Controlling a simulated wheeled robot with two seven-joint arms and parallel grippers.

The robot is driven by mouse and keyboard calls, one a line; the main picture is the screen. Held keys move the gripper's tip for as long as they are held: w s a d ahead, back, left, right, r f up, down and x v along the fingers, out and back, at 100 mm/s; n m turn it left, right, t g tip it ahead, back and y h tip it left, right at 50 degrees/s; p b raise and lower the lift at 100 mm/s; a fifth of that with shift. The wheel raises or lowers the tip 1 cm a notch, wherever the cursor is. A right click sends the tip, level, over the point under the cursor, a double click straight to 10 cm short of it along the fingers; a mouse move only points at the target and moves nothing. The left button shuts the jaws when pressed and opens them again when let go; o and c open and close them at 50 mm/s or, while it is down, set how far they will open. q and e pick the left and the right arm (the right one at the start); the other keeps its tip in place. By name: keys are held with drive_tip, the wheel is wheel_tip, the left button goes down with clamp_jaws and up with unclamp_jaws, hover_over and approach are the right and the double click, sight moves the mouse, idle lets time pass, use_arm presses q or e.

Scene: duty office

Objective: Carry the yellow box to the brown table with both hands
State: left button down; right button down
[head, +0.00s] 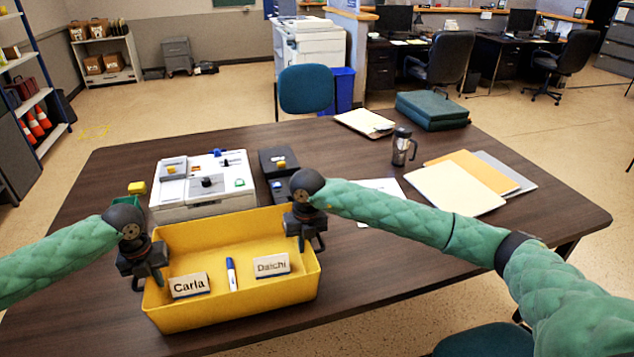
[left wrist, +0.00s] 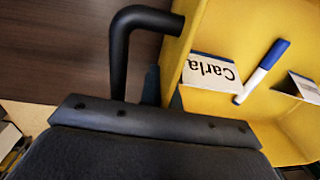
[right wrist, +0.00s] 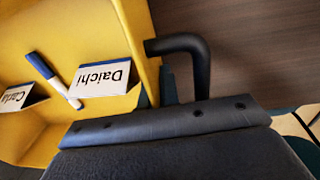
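The yellow box (head: 235,309) is an open tray at the near left part of the brown table (head: 420,245); I cannot tell whether its base touches the top. Inside are a "Carla" name card (head: 189,285), a blue-and-white marker (head: 231,273) and a "Daichi" name card (head: 271,265). My left gripper (head: 146,278) is at the box's left wall, with finger parts on both sides of the wall in the left wrist view (left wrist: 165,92). My right gripper (head: 308,240) likewise pinches the right wall, seen in the right wrist view (right wrist: 156,92).
Behind the box are a white device (head: 200,188) and a black box (head: 278,165).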

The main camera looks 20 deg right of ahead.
use_arm(q)
drive_tip(key=shift+a+f+b, duration=0.25)
drive_tip(key=shift+f+b, duration=0.25)
drive_tip(key=shift+f, duration=0.2)
use_arm(e)
drive_tip(key=shift+d+f, duration=0.2)
drive_tip(key=shift+f, duration=0.5)
use_arm(q)
drive_tip(key=c, duration=1.6)
unclamp_jaws()
drive_tip(key=shift+c, duration=0.2)
use_arm(e)
drive_tip(key=c, duration=1.6)
unclamp_jaws()
drive_tip(key=shift+c, duration=0.2)
use_arm(q)
drive_tip(key=shift+d, duration=0.1)
use_arm(e)
drive_tip(key=shift+a+r, duration=0.1)
use_arm(q)
drive_tip(key=shift+r, duration=0.1)
drive_tip(key=shift+r, duration=0.5)
use_arm(e)
drive_tip(key=shift+a, duration=0.1)
use_arm(q)
wheel_tip(320, 180, up, 11)
drive_tip(key=shift+a, duration=0.35)
use_arm(e)
wheel_tip(320, 180, up, 12)
drive_tip(key=shift+d, duration=0.4)
